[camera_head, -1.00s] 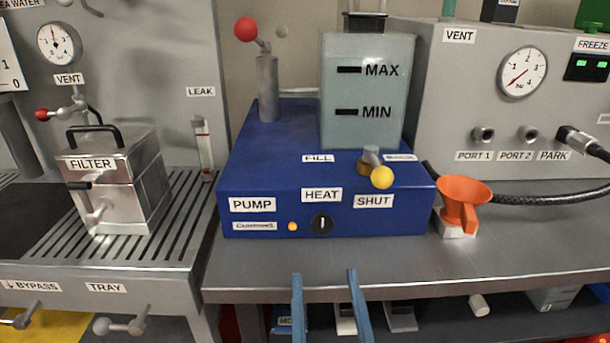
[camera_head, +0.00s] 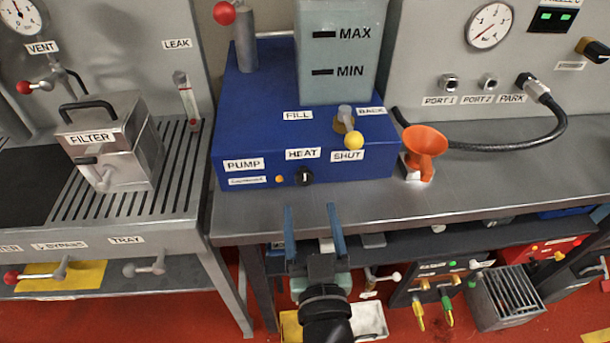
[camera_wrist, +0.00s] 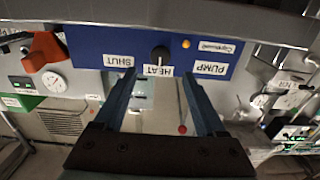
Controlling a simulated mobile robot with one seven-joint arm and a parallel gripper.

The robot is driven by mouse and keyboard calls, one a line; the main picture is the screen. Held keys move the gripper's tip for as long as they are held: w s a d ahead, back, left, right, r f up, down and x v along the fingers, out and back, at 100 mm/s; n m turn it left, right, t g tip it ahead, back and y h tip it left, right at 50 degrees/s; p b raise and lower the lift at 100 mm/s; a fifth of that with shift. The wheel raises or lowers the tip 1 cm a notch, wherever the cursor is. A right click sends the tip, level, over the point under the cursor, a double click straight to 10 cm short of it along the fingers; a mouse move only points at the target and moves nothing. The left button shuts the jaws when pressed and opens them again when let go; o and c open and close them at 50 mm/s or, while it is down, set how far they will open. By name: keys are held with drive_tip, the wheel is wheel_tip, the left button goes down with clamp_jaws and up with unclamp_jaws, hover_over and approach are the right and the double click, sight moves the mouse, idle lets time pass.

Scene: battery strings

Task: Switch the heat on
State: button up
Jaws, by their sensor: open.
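The HEAT knob (camera_head: 304,178) is a small black rotary knob with a pale mark on the front face of the blue pump box (camera_head: 350,172). A small amber light (camera_head: 279,179) sits left of it in the head view. The knob also shows in the wrist view (camera_wrist: 160,54), upside down, above and between the fingers. My gripper (camera_head: 313,213) is open and empty, in front of the bench edge and a little below the knob. Its blue fingers (camera_wrist: 155,85) are apart and do not touch the knob.
A yellow-tipped valve lever (camera_head: 353,141) stands above the SHUT label. An orange funnel (camera_head: 424,148) is right of the box, and the filter unit (camera_head: 112,142) is left. The bench (camera_head: 450,193) front is clear. A shelf with equipment lies below the bench.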

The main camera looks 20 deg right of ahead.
sight(305, 179)
drive_tip(key=p+x, duration=0.2)
drive_tip(key=x, duration=0.4)
drive_tip(key=shift+w+d+r, duration=0.1)
drive_tip(key=shift+w, duration=0.2)
drive_tip(key=shift+w+d+p, duration=0.1)
drive_tip(key=shift+w+p, duration=0.2)
drive_tip(key=shift+w, duration=0.2)
clamp_jaws()
